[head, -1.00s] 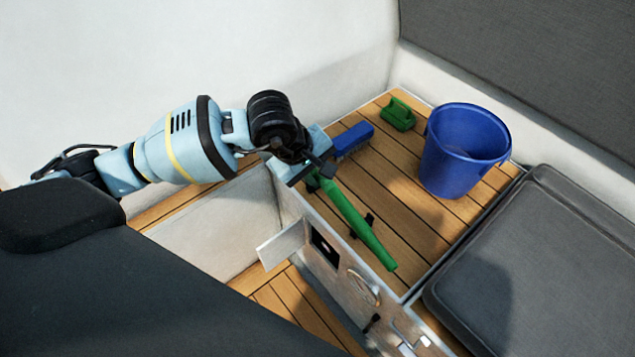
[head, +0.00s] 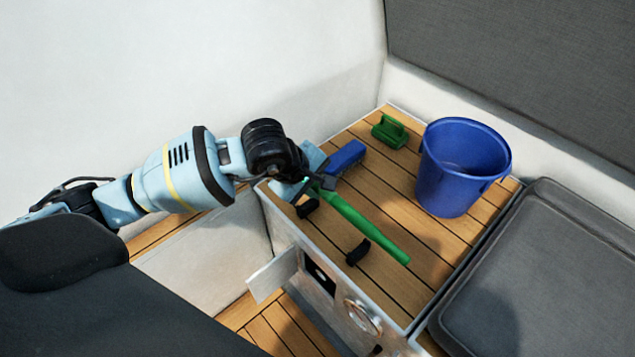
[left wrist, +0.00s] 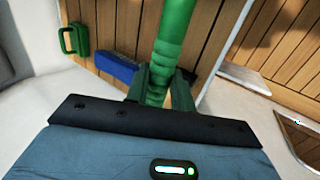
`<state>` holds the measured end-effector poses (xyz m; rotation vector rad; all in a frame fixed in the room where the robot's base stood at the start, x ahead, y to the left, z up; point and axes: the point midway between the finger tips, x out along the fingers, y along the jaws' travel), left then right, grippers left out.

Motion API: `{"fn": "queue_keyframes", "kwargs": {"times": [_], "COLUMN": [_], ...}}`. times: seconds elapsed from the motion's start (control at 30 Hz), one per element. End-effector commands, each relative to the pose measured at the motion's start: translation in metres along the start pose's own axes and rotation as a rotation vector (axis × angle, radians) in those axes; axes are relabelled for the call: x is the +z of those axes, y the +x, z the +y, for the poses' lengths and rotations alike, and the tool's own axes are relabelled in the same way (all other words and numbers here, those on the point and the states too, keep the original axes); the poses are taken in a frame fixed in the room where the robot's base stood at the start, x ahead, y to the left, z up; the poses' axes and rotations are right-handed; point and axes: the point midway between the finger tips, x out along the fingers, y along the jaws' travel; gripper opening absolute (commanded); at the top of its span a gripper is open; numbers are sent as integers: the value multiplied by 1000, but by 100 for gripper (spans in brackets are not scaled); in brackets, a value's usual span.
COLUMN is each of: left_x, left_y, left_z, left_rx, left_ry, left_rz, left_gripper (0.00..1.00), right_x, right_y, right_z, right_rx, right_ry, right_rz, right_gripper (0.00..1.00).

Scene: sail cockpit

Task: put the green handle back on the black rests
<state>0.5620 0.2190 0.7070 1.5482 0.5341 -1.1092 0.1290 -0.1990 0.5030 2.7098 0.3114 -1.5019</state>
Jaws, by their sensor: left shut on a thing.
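The long green handle (head: 368,226) is gripped near its far-left end by my left gripper (head: 318,185). In the left wrist view the green handle (left wrist: 173,45) runs up and away from between the two fingers of my left gripper (left wrist: 160,92). The two black rests, one nearer the gripper (head: 307,207) and one further along (head: 358,252), stand bare on the wooden top beside the handle, on its near side. The handle runs roughly parallel to their line. I cannot tell how high it is above the boards. My right gripper is not in view.
A blue brush-like block (head: 346,156) lies just behind the gripper. A green hand-held piece (head: 389,131) and a blue bucket (head: 462,165) stand further back. A grey cushion (head: 545,270) is at right. The wooden top's near edge has an open hatch door (head: 272,276) below it.

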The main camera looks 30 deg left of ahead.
Motion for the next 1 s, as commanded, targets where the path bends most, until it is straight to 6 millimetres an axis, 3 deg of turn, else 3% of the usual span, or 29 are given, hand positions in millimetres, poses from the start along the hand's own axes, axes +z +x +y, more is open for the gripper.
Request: {"fn": "queue_keyframes", "kwargs": {"times": [0.57, 1.0], "left_x": [-1, -3], "left_y": [35, 61], "left_z": [-21, -36], "left_rx": [-1, -1], "left_ry": [0, 0], "left_rz": [-1, -1], "left_gripper": [0, 0], "right_x": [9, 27], "right_y": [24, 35], "right_z": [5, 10], "right_rx": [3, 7], "right_ry": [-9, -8], "right_rz": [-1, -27], "right_gripper": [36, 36]}}
